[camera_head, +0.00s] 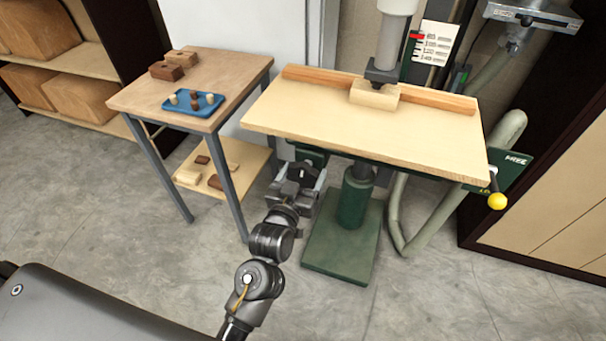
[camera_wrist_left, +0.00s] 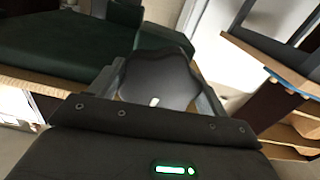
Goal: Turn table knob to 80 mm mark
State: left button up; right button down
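The drill press table (camera_head: 370,118) is a pale wooden board with a fence at its back. The black lobed table knob (camera_wrist_left: 158,78) with a white mark sits between my left gripper's fingers in the left wrist view. My left gripper (camera_head: 301,180) is below the board's front edge, its fingers closed against the knob's sides. A white scale card (camera_head: 435,43) stands behind the table, with a red pointer (camera_head: 416,36) near its upper part. Its figures are too small to read surely. My right gripper is out of view.
A wooden block (camera_head: 374,94) lies on the board beneath the drill head. A side table (camera_head: 222,88) with a blue tray (camera_head: 193,103) stands to the left. A yellow-knobbed handle (camera_head: 497,201) sticks out at the right. The green base (camera_head: 342,247) stands on the floor.

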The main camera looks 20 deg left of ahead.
pick_arm(q)
jog(key=c, duration=0.3)
jog(key=shift+r+n+p, duration=0.1)
jog(key=shift+n+p, duration=0.2)
jog(key=shift+p, duration=0.05)
jog(key=shift+n, duration=0.4)
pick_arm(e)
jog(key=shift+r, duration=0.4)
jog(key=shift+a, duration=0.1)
pick_arm(q)
jog(key=o, duration=1)
jog(key=shift+c, duration=0.2)
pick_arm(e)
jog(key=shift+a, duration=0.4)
